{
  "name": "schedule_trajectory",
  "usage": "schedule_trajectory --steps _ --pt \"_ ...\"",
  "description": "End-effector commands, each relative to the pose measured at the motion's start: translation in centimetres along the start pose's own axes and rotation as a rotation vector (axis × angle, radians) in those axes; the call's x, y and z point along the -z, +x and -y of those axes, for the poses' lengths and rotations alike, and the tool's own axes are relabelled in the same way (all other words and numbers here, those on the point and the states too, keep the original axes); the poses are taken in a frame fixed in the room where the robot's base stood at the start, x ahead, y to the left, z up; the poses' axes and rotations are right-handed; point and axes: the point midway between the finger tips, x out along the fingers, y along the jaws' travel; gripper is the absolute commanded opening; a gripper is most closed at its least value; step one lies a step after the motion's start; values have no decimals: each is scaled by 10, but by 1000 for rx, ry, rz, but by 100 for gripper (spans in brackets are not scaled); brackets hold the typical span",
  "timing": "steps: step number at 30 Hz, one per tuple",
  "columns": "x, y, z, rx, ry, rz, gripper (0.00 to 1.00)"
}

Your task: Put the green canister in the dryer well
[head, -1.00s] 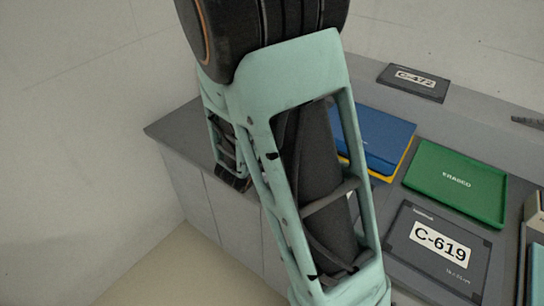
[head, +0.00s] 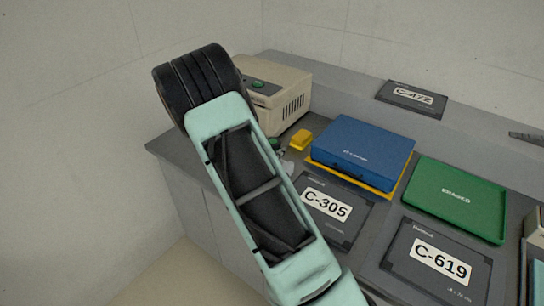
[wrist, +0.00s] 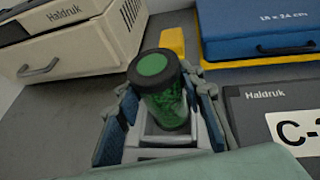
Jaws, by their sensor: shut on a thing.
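The green canister (wrist: 165,104), a clear cylinder with green contents and a dark-rimmed green lid, stands between the fingers of my gripper (wrist: 163,112) in the wrist view. The fingers are shut on its sides, and its lid faces the camera. In the head view my arm hides most of the gripper; a small green part of the canister (head: 274,143) shows beside the arm. A beige Haldruk machine (head: 285,92) with a vented side and a green mark on top stands behind the gripper. It also shows in the wrist view (wrist: 75,50). I cannot make out a dryer well.
A yellow block (head: 300,140) is right of the beige machine. A blue case (head: 362,145) lies on a yellow base. A green tray (head: 455,197) and dark panels C-305 (head: 345,225) and C-619 (head: 435,285) lie nearer. Grey counter shows around the canister.

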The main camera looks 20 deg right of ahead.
Motion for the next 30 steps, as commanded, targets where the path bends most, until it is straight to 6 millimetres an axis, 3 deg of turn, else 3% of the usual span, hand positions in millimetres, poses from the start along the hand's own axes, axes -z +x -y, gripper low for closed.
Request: schedule_trajectory --steps 12,24,25,30 --pt "32 18 -5 0 0 0 7" --pt "37 20 -5 -1 1 1 7" --pt "37 20 -5 -1 1 0 36" --pt "36 19 -4 -1 1 0 53"
